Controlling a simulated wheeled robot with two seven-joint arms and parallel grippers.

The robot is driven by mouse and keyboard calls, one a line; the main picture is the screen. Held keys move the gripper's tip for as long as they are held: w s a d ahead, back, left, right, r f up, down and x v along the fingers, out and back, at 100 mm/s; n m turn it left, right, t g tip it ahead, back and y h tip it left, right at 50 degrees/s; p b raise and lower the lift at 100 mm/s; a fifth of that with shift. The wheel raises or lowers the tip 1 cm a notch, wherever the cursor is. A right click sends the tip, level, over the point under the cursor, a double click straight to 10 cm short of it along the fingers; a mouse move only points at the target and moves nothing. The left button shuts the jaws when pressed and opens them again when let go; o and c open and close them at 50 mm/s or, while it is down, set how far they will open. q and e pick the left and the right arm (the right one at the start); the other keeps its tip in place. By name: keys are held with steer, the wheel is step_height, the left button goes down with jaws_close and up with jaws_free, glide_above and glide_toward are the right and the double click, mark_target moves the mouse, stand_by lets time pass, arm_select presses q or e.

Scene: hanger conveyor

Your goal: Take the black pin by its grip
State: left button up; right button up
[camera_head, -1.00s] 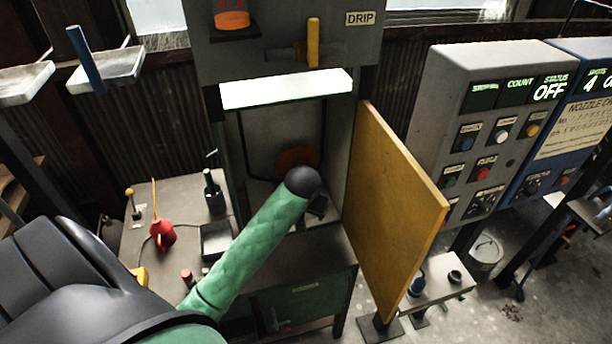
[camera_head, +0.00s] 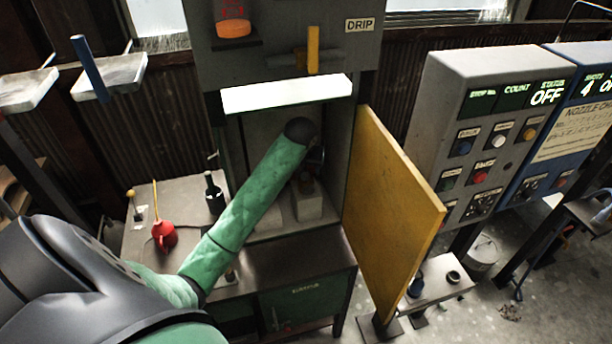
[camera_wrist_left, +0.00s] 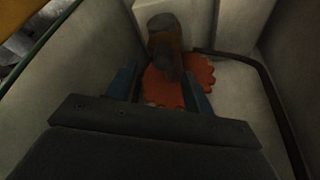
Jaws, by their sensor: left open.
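My left arm reaches into the cabinet in the head view, and its dark wrist end hides the gripper there. In the left wrist view my left gripper (camera_wrist_left: 158,76) is open, its two fingers apart. A dark brownish, rounded cylinder (camera_wrist_left: 164,48) shows ahead between the fingers, in front of a red-orange toothed disc (camera_wrist_left: 205,72). I cannot tell whether this cylinder is the black pin. No contact with the fingers is clear. A black, bottle-shaped upright piece (camera_head: 213,188) stands on the bench left of the cabinet, away from the gripper. My right gripper is out of view.
The cabinet's pale walls (camera_wrist_left: 90,50) close in on both sides of the gripper. A yellow door panel (camera_head: 392,215) stands open at right. A red squeeze bottle (camera_head: 164,236) is on the bench (camera_head: 140,262). A dark hose (camera_wrist_left: 262,75) runs along the cabinet's inside.

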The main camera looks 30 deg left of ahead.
arm_select(q)
steer(key=shift+a+f+p, duration=0.1)
steer(key=shift+f+p, duration=0.2)
steer(key=shift+p, duration=0.1)
steer(key=p+x, duration=0.2)
steer(key=x, duration=0.1)
steer(key=shift+s+a, duration=0.1)
steer(key=shift+s, duration=0.1)
steer(key=shift+w+f, duration=0.25)
steer(key=shift+f, duration=0.4)
steer(key=shift+c, duration=0.4)
steer(key=c, duration=0.9)
